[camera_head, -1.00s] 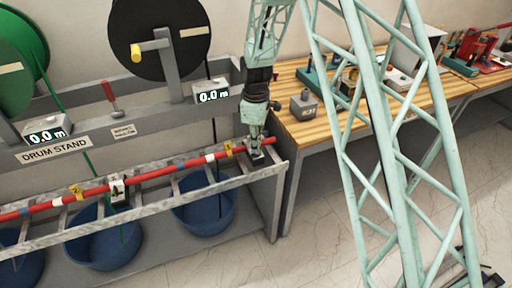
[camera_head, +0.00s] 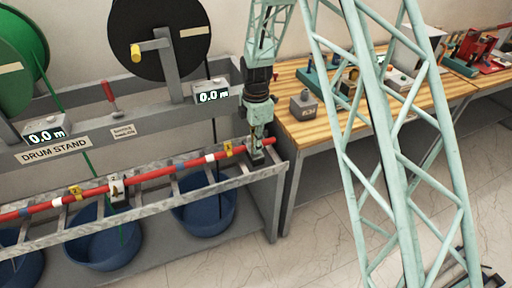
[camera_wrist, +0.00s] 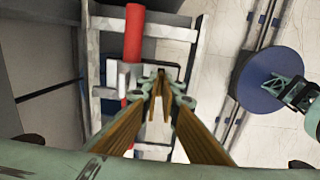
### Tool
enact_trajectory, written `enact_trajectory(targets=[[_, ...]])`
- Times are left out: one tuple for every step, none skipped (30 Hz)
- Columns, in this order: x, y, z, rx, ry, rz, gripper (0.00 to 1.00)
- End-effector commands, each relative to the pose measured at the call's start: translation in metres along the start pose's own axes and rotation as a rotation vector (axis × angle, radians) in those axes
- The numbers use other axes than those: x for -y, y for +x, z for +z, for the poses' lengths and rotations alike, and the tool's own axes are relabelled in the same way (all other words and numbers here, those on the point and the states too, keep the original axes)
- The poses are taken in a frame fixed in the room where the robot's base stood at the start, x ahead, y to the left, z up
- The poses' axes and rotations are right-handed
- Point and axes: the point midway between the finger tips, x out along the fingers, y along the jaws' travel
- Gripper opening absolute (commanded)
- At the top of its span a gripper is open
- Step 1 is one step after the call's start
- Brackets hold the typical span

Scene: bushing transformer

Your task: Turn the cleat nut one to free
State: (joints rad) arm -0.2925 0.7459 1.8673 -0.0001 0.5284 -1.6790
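A red cable (camera_head: 150,177) runs along the ladder-like tray (camera_head: 150,205). My gripper (camera_head: 256,155) points down at the cable's right end, over a small dark and grey cleat there. The cleat nut is hidden under the fingers in the head view. In the wrist view, my gripper's two brown-padded fingers (camera_wrist: 161,84) come close together beside the red cable (camera_wrist: 134,35), with a narrow gap between them. A small dark part shows at the tips. Whether they hold the nut cannot be made out. Another cleat (camera_head: 117,189) sits further left on the cable.
Yellow tags (camera_head: 228,149) are on the cable. Blue tubs (camera_head: 204,205) stand below the tray. The drum stand with a black drum (camera_head: 160,38) is behind. A wooden bench (camera_head: 318,125) with a grey block (camera_head: 303,104) stands to the right.

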Motion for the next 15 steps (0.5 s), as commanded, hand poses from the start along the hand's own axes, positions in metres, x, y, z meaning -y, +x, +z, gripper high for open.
enact_trajectory(targets=[[-0.0008,-0.0007,-0.0001,0.0,-0.006,0.002,0.0],[-0.0008,-0.0008,-0.0001,0.0,-0.01,0.002,0.0],[-0.0008,-0.0008,-0.0001,0.0,-0.013,0.002,0.0],[-0.0008,-0.0008,-0.0001,0.0,-0.015,0.002,0.0],[-0.0008,-0.0008,-0.0001,0.0,-0.017,0.002,0.0],[-0.0008,-0.0008,-0.0001,0.0,-0.018,0.002,0.0],[-0.0008,-0.0008,-0.0001,0.0,-0.018,0.002,0.0],[-0.0008,-0.0008,-0.0001,0.0,-0.018,0.002,0.0],[-0.0008,-0.0008,-0.0001,0.0,-0.018,0.002,0.0],[-0.0008,-0.0008,-0.0001,0.0,-0.018,0.002,0.0],[-0.0008,-0.0008,-0.0001,0.0,-0.018,0.002,0.0],[-0.0008,-0.0008,-0.0001,0.0,-0.018,0.002,0.0],[-0.0008,-0.0008,-0.0001,0.0,-0.018,0.002,0.0],[-0.0008,-0.0008,-0.0001,0.0,-0.018,0.002,0.0],[-0.0008,-0.0008,-0.0001,0.0,-0.018,0.002,0.06]])
